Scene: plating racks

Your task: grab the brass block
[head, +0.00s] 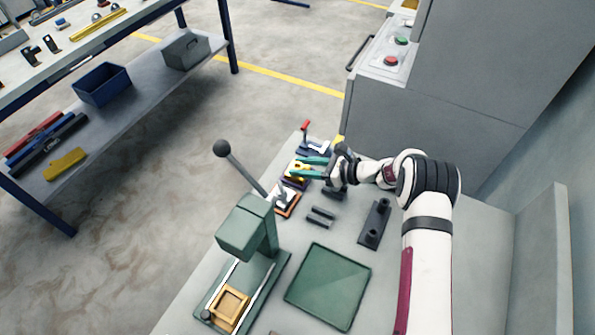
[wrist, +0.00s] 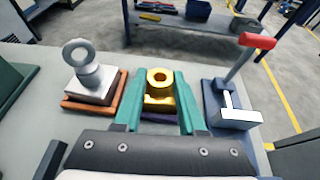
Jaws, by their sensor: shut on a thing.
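The brass block (wrist: 160,100) is a gold-coloured piece with a round ring on top. In the wrist view it sits between the two green fingers of my gripper (wrist: 160,112), which are shut on it. A dark purple base (wrist: 160,119) shows just below it, and I cannot tell whether the block touches it. In the head view my gripper (head: 313,168) is at the far end of the grey bench, and the brass block (head: 297,168) is partly hidden by the fingers.
A steel eye piece on an orange base (wrist: 92,85) stands close on the left in the wrist view. A blue clamp with a red handle (wrist: 235,95) stands close on the right. A green press (head: 250,230) and green tray (head: 328,286) occupy the near bench.

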